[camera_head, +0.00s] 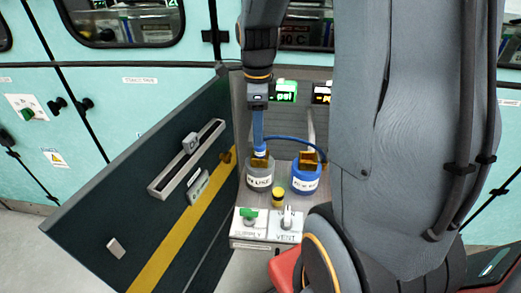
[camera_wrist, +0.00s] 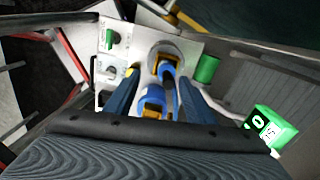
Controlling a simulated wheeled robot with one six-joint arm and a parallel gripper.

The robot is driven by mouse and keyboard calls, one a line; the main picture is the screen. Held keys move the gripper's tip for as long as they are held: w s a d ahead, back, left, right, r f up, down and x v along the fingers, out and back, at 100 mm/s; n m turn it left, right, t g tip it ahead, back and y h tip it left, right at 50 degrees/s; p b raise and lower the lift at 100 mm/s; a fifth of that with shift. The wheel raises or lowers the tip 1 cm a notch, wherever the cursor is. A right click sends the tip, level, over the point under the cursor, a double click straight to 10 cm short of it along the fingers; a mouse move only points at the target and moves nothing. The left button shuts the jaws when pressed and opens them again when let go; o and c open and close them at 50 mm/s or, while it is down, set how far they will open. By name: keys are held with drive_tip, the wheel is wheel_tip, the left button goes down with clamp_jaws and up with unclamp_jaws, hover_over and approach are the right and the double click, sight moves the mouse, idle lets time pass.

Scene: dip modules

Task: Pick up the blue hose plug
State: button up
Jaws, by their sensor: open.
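The blue hose plug (camera_head: 260,151) sits upright in the grey holder (camera_head: 260,178) on the left of the panel, with a blue hose arching from it to the right. The wrist view shows the plug (camera_wrist: 167,70) ahead, between the finger lines. My gripper (camera_head: 258,139) points down just above the plug; its blue fingers (camera_wrist: 158,82) are apart with nothing held. In the head view one finger hides the other, and whether they touch the plug cannot be told.
A blue holder (camera_head: 305,180) with a white label stands right of the grey one. In front are a yellow knob (camera_head: 278,197), a green supply knob (camera_head: 249,215) and a vent lever (camera_head: 288,217). A dark open door (camera_head: 140,215) borders the left. A lit gauge (camera_head: 285,92) is behind.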

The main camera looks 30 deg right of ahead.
sight(260, 152)
drive_tip(key=shift+w+d+m, duration=0.2)
drive_tip(key=shift+m, duration=0.2)
drive_tip(key=shift+d, duration=0.1)
drive_tip(key=shift+w+d+f+p, duration=0.15)
drive_tip(key=shift+f+p, duration=0.3)
drive_tip(key=shift+f, duration=1.5)
drive_tip(key=shift+w+d+f+p, duration=0.15)
drive_tip(key=shift+f+p, duration=0.25)
drive_tip(key=shift+f, duration=1.5)
drive_tip(key=c, duration=1.2)
drive_tip(key=shift+c, duration=0.2)
drive_tip(key=shift+r, duration=0.15)
